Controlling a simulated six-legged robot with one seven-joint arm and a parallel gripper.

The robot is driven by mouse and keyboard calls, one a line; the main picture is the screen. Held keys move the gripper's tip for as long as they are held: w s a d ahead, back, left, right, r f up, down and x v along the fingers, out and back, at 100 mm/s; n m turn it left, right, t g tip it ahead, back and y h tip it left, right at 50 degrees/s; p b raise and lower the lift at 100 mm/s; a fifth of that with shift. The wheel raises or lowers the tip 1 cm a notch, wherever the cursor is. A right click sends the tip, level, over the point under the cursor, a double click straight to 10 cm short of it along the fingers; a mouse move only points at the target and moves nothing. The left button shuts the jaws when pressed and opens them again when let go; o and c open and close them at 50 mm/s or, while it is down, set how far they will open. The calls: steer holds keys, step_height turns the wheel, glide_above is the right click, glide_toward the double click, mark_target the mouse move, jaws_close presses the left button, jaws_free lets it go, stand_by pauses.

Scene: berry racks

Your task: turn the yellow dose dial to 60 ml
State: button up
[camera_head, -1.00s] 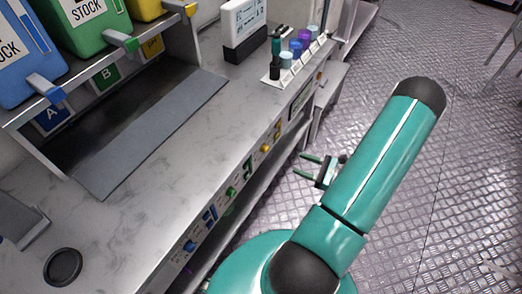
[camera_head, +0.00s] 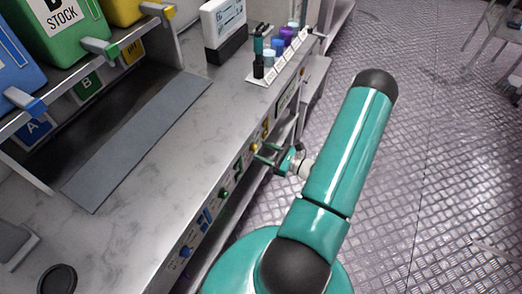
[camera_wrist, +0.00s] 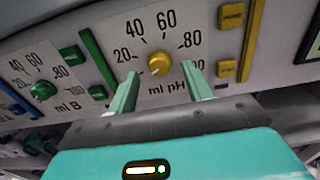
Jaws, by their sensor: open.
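The yellow dose dial (camera_wrist: 159,63) is a round knob on the white panel, centred in the wrist view. Marks 20, 40, 60 and 80 ring it, with 60 above it; the 100 mark is partly hidden by a finger. I cannot clearly tell which mark the dial points to. My gripper (camera_wrist: 160,76) is open, with one green finger on each side just below the dial. The fingers appear short of the knob and nothing is between them. In the head view my gripper (camera_head: 264,153) is at the bench front beside the small yellow dial (camera_head: 254,147).
A green dial (camera_wrist: 43,91) with its own scale and a green bar handle (camera_wrist: 97,60) lie left. A yellow bar handle (camera_wrist: 251,40) and yellow buttons (camera_wrist: 231,16) lie right. Small bottles (camera_head: 276,45) stand on the bench above. Open floor (camera_head: 440,150) lies right.

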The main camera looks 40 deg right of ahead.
steer(key=shift+x, duration=0.85)
steer(key=c, duration=1)
steer(key=shift+o, duration=0.2)
steer(key=shift+m, duration=13.4)
steer(key=shift+a, duration=0.1)
